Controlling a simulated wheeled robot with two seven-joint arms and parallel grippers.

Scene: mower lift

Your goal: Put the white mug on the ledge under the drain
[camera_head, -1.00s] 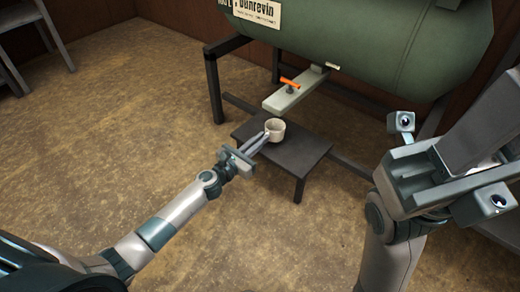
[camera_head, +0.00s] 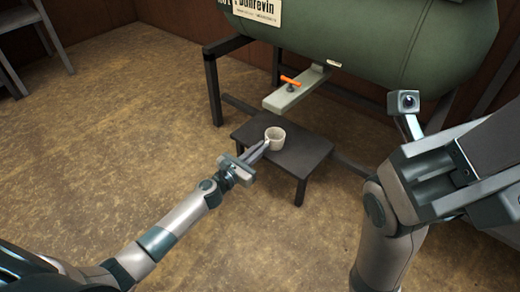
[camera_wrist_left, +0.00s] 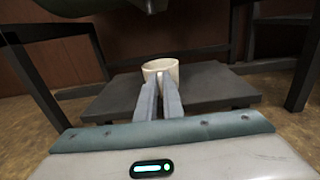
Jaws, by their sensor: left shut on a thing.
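The white mug (camera_head: 275,138) is upright at the dark low ledge (camera_head: 300,165), over its left part; it also shows in the left wrist view (camera_wrist_left: 161,68). I cannot tell whether its base touches the top. My left gripper (camera_head: 266,145) is shut on the mug's near side; its two fingers (camera_wrist_left: 158,100) meet the mug in the left wrist view. The drain, a grey bar with an orange handle (camera_head: 290,81), juts out from under the green tank, above and behind the mug. My right arm is at the right; its fingertips cannot be made out clearly.
The big green tank (camera_head: 370,40) stands on dark legs (camera_head: 213,90) behind the ledge. A grey piece of furniture (camera_head: 25,50) is at the far left. The brown floor (camera_head: 120,110) is clear at left and in front.

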